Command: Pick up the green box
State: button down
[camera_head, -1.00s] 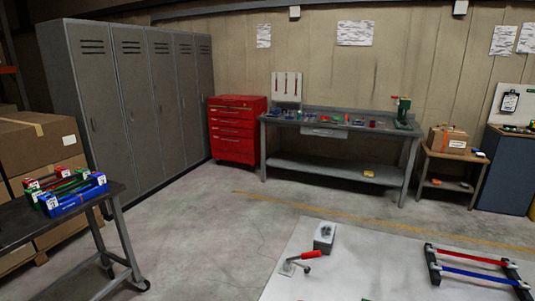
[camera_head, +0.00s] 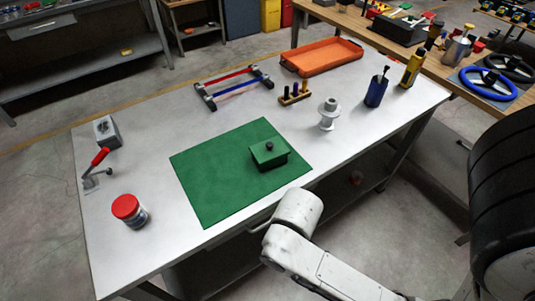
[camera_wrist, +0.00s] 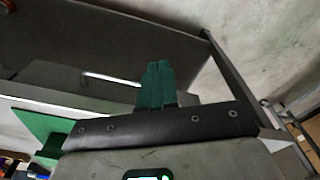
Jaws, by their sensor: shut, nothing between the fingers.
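The green box (camera_head: 269,155), with a dark knob on its lid, sits on the right part of the green mat (camera_head: 205,185) on the white table. In the wrist view my gripper (camera_wrist: 157,70) has its two green fingers together with nothing between them. The mat shows at the left edge there (camera_wrist: 35,122), with a darker green piece beside it that may be the box. In the head view my arm reaches the table's near edge, right of and nearer than the box; the fingers are hidden.
A red-lidded jar (camera_head: 130,210) and a red-handled clamp (camera_head: 97,165) stand left of the mat. Beyond it are a rail frame (camera_head: 235,85), peg block (camera_head: 294,94), white spool (camera_head: 328,114), blue cup (camera_head: 376,91), yellow bottle (camera_head: 412,68) and orange tray (camera_head: 322,57).

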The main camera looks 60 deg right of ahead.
aim_at(280, 160)
jog(key=z, duration=0.35)
jog(key=j+z, duration=0.25)
jog(key=z, duration=0.15)
jog(key=i+j+z, duration=0.1)
jog(key=j+z, duration=0.4)
jog(key=z, duration=0.25)
jog(key=j+z, duration=0.25)
jog(key=z, duration=0.15)
jog(key=k+j+z, duration=0.1)
jog(key=j, duration=0.35)
jog(key=k+j+z, duration=0.1)
jog(key=k+j, duration=0.15)
jog(key=j, duration=0.15)
jog(key=k+j, duration=0.2)
jog(key=j, duration=0.2)
jog(key=k+j+z, duration=0.15)
jog(key=j, duration=0.25)
jog(key=i+j, duration=0.1)
jog(key=i, duration=0.35)
